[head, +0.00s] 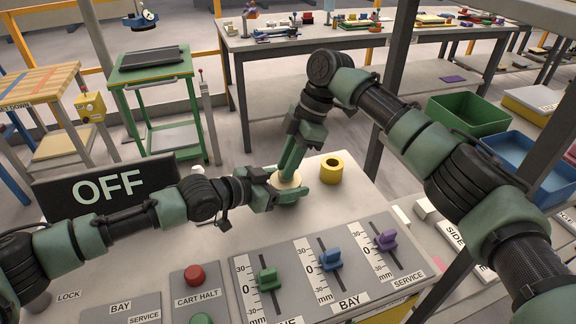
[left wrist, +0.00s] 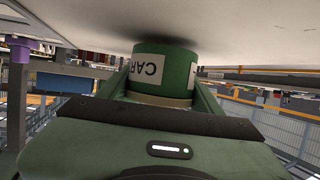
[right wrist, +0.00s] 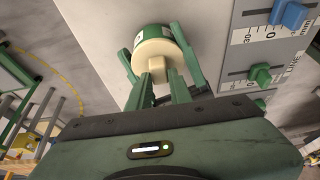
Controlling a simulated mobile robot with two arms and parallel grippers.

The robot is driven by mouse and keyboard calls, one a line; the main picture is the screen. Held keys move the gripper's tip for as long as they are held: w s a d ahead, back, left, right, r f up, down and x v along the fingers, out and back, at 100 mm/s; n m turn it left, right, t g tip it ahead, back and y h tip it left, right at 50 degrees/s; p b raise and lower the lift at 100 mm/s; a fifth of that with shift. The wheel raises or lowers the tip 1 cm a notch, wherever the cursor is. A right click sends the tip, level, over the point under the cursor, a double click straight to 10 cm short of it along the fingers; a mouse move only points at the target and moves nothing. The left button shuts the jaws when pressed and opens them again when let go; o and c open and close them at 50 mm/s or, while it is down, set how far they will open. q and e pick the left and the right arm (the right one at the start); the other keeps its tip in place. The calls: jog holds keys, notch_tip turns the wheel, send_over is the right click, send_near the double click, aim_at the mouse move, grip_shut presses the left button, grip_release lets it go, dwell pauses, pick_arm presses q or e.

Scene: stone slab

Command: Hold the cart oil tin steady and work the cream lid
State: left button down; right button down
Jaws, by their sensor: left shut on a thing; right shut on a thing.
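The cart oil tin stands upright on the stone slab; its green side with a white label shows in the left wrist view (left wrist: 178,68). Its cream lid (head: 284,181) is on top, with a raised cream grip that shows in the right wrist view (right wrist: 158,66). My left gripper (head: 290,192) comes in from the left and is shut around the tin, a finger on each side. My right gripper (head: 287,170) reaches down from above and is shut on the lid's grip. In the head view the fingers hide most of the tin.
Panels with green (head: 267,279), blue (head: 331,259) and purple (head: 386,241) sliders and a red button (head: 195,275) lie nearer me. A black OFF sign (head: 60,196) stands at left. Bare slab surrounds the tin.

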jog(key=shift+s+a+r, duration=0.1)
jog(key=shift+a+r, duration=0.05)
jog(key=shift+r, duration=0.35)
jog(key=shift+a+r, duration=0.15)
jog(key=shift+r, duration=0.35)
jog(key=c, duration=1.4)
grip_release()
jog(key=shift+o, duration=0.8)
jog(key=shift+d, duration=0.1)
jog(key=shift+f, duration=0.15)
jog(key=shift+o, duration=0.2)
jog(key=v, duration=1.1)
jog(key=shift+r, duration=0.2)
send_over(298, 176)
notch_tip(298, 176, down, 4)
jog(key=x, duration=1.1)
jog(key=shift+r, duration=0.1)
